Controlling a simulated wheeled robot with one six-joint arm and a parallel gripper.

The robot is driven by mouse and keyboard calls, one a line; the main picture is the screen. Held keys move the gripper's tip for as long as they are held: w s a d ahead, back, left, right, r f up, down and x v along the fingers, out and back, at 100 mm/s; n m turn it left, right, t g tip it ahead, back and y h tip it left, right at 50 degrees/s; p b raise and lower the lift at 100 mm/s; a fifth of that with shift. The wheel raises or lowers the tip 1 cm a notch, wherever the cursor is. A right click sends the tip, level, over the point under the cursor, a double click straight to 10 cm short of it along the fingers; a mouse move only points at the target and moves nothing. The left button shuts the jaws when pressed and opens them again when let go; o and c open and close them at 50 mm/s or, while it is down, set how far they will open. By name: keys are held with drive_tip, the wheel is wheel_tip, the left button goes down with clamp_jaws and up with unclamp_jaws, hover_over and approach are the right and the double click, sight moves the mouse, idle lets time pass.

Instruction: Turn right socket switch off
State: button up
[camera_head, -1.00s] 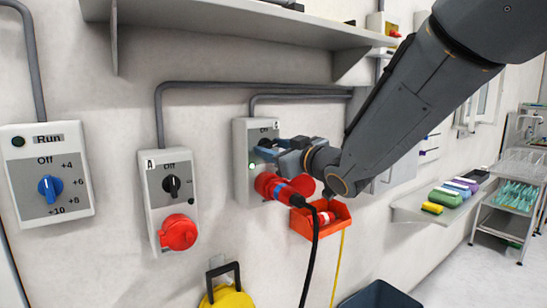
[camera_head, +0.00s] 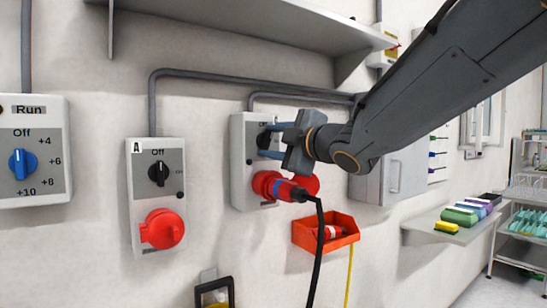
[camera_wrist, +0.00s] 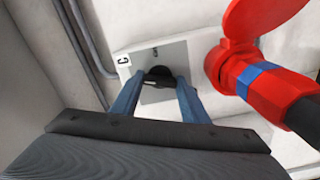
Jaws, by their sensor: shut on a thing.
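The right socket box (camera_head: 239,180), a grey unit marked C in the wrist view (camera_wrist: 195,50), is on the wall. Its black rotary switch (camera_head: 263,139) is partly hidden by my gripper in the head view. My gripper (camera_head: 267,141) has its two blue fingers on either side of this switch and is shut on it. The wrist view shows the black knob (camera_wrist: 160,74) between the fingertips (camera_wrist: 159,82). A red plug (camera_head: 286,189) with a blue band and black cable sits in the red socket below the switch. No green light shows on the box now.
Socket box A (camera_head: 157,218) is to the left, with its own black switch and red socket cover. A Run box (camera_head: 35,140) is further left. An orange bin (camera_head: 325,232) hangs below the plug. A shelf (camera_head: 230,25) runs above; the black cable hangs down.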

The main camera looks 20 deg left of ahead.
drive_tip(key=shift+n+b, duration=2.05)
drive_tip(key=shift+n, duration=0.05)
drive_tip(key=o, duration=1.1)
drive_tip(key=shift+c, duration=0.2)
drive_tip(key=v, duration=0.8)
